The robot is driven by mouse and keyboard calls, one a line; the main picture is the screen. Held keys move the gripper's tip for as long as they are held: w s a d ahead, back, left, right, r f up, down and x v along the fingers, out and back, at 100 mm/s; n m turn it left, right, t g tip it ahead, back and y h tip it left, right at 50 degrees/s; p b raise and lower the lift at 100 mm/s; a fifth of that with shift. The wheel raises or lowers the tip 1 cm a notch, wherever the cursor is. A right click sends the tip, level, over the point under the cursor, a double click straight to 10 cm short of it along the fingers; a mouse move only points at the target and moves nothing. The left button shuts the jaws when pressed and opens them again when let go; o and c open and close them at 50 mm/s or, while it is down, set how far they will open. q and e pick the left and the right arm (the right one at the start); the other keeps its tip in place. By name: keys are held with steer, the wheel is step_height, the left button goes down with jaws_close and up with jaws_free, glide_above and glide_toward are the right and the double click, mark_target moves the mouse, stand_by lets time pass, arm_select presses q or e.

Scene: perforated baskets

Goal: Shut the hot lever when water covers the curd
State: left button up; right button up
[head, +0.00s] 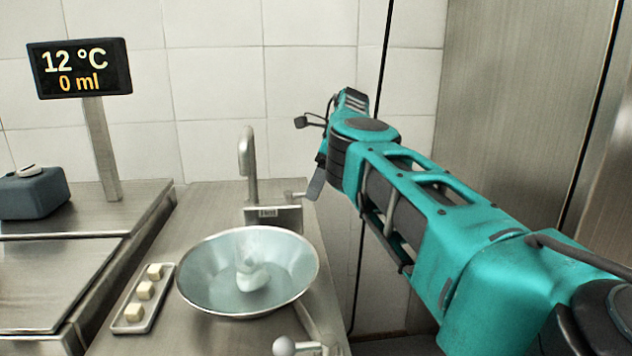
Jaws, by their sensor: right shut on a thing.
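A wide metal bowl (200,287) stands on the steel counter below the tap (247,160). A white lump, apparently the curd (252,276), sits in its middle, with a paler white patch just above it. The bowl's inside looks pale blue; I cannot tell how far water reaches on the lump. No stream shows from the spout. A short lever (296,195) sticks out right of the tap; no hot mark is readable. My right gripper (316,184) is shut at the lever's outer end, its fingertips partly hidden. My left gripper is out of view.
A display (80,68) on a post reads 12 °C and 0 ml. A narrow tray (127,323) with pale cubes lies left of the bowl. A dark blue-grey box (35,195) stands far left. A white ball knob (284,346) shows at the bottom edge.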

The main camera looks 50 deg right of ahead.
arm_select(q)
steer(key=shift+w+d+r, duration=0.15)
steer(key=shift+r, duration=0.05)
arm_select(e)
steer(key=o, duration=1)
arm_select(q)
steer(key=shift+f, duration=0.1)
arm_select(e)
steer(key=shift+o, duration=0.2)
steer(key=shift+d+r, duration=0.2)
steer(key=shift+r, duration=0.25)
arm_select(q)
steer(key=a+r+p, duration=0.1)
steer(key=p, duration=0.1)
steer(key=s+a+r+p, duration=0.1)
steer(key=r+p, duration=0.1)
steer(key=p, duration=0.1)
steer(key=shift+p, duration=0.35)
arm_select(e)
steer(key=v, duration=0.6)
steer(key=shift+r, duration=0.25)
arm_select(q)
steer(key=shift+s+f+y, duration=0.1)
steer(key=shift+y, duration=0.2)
arm_select(e)
steer(key=shift+s+d, duration=0.1)
steer(key=shift+d, duration=0.05)
